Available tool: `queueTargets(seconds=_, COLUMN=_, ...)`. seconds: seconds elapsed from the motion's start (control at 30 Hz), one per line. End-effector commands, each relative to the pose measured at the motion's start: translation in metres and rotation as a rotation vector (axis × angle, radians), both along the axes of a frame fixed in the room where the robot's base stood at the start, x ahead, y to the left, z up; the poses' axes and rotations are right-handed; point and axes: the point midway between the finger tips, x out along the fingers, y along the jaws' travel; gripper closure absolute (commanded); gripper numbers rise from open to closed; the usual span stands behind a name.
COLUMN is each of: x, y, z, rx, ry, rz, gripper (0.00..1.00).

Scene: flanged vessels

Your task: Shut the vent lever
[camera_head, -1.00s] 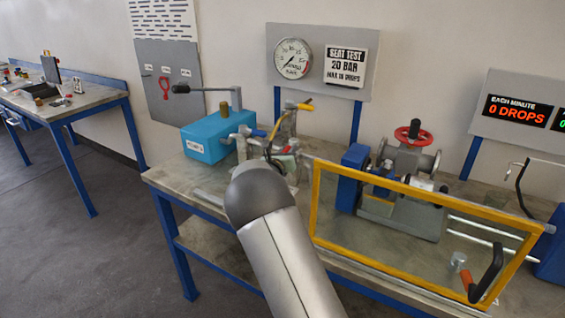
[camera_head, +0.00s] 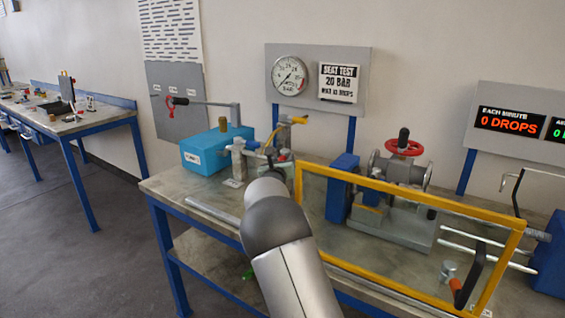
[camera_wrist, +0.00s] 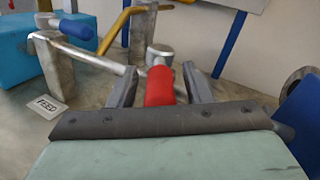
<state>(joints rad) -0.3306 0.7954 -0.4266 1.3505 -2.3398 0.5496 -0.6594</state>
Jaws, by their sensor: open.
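A red-handled lever (camera_wrist: 159,87) stands between the fingers of my gripper (camera_wrist: 159,86) in the wrist view. I take it for the vent lever; no vent label is legible. Its grip points toward me from a metal post (camera_wrist: 160,54). My gripper is open, with one finger on each side of the red grip; I cannot tell whether either touches it. A blue-handled lever (camera_wrist: 77,29) on a post to the left has a plate marked FEED (camera_wrist: 48,107) below it. In the head view my arm hides most of the gripper and the red lever.
A blue box pump (camera_head: 211,150) with a long handle stands left on the bench (camera_head: 180,190). A yellow-framed clear guard (camera_head: 400,185) stands at right, before a vessel with a red handwheel (camera_head: 404,147). A gauge (camera_head: 289,75) hangs behind. A yellow hose (camera_wrist: 118,27) rises behind the levers.

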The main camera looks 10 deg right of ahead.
Motion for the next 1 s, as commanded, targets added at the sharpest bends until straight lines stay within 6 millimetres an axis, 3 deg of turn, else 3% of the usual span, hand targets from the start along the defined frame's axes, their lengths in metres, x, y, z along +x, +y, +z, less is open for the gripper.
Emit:
queueTargets(seconds=0.17, x=-0.001, y=0.001, z=0.000, rx=0.000, ry=0.000, rz=0.000, gripper=0.55)
queueTargets(seconds=0.33, x=-0.017, y=0.008, z=-0.001, rx=0.001, ry=0.000, rz=0.001, gripper=0.55)
queueTargets(seconds=0.8, x=-0.120, y=0.049, z=-0.001, rx=0.002, ry=0.000, rz=0.003, gripper=0.55)
queueTargets(seconds=1.0, x=-0.150, y=0.061, z=0.000, rx=0.001, ry=0.000, rz=0.002, gripper=0.55)
